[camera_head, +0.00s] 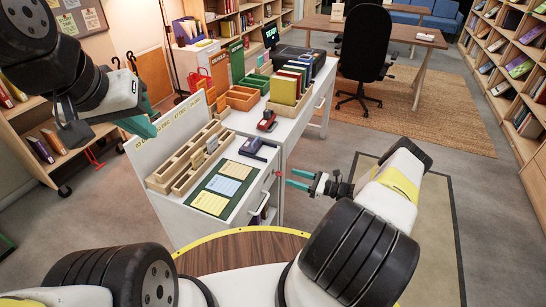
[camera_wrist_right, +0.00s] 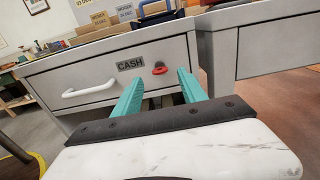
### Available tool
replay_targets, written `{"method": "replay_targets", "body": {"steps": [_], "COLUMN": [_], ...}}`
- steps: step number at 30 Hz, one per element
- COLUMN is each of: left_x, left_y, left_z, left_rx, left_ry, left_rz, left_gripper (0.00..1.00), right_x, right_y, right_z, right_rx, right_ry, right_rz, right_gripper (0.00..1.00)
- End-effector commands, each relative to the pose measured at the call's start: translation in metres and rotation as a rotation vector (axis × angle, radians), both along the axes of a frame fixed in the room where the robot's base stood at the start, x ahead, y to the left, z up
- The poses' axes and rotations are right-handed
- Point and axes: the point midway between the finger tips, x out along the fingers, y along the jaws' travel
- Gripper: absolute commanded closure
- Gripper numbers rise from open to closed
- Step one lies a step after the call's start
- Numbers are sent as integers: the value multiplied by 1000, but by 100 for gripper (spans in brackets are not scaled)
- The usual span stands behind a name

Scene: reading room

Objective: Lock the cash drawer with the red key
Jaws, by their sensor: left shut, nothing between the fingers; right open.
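The cash drawer (camera_wrist_right: 100,75) has a grey front, a CASH label (camera_wrist_right: 130,64) and a white bar handle (camera_wrist_right: 88,89) in the right wrist view. The red key (camera_wrist_right: 160,71) sits at the drawer front, right of the label; how deep it is in the lock is hidden. In the head view the key is a small red spot (camera_head: 277,173) on the desk's side. My right gripper (camera_head: 289,179) is open, its teal fingers pointing at the key, short of it and not touching it. My left gripper (camera_head: 146,124) is shut and empty, left of the desk.
The white desk (camera_head: 290,128) carries wooden card trays (camera_head: 168,170), a green board with cards (camera_head: 222,190), a stamp (camera_head: 267,121) and books (camera_head: 284,89).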

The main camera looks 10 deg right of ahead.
Motion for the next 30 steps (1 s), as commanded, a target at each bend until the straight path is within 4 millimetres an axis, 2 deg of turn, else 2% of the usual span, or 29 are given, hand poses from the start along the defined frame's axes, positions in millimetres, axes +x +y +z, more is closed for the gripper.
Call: {"method": "replay_targets", "body": {"steps": [3,9,20,21,28,30], "left_x": [0,0,0,0,0,0], "left_y": [0,0,0,0,0,0], "left_z": [0,0,0,0,0,0], "left_rx": [0,0,0,0,0,0], "left_ry": [0,0,0,0,0,0], "left_rz": [0,0,0,0,0,0], "left_gripper": [100,100,100,100,100,100], "right_x": [12,26,31,31,31,31], "right_y": [19,40,47,47,47,47], "right_z": [0,0,0,0,0,0], "right_rx": [1,-1,-2,-2,-1,-1], "right_ry": [-1,-2,-1,-1,0,0], "right_rz": [4,3,2,2,3,2], "right_gripper": [51,51,51,53,98,100]}}
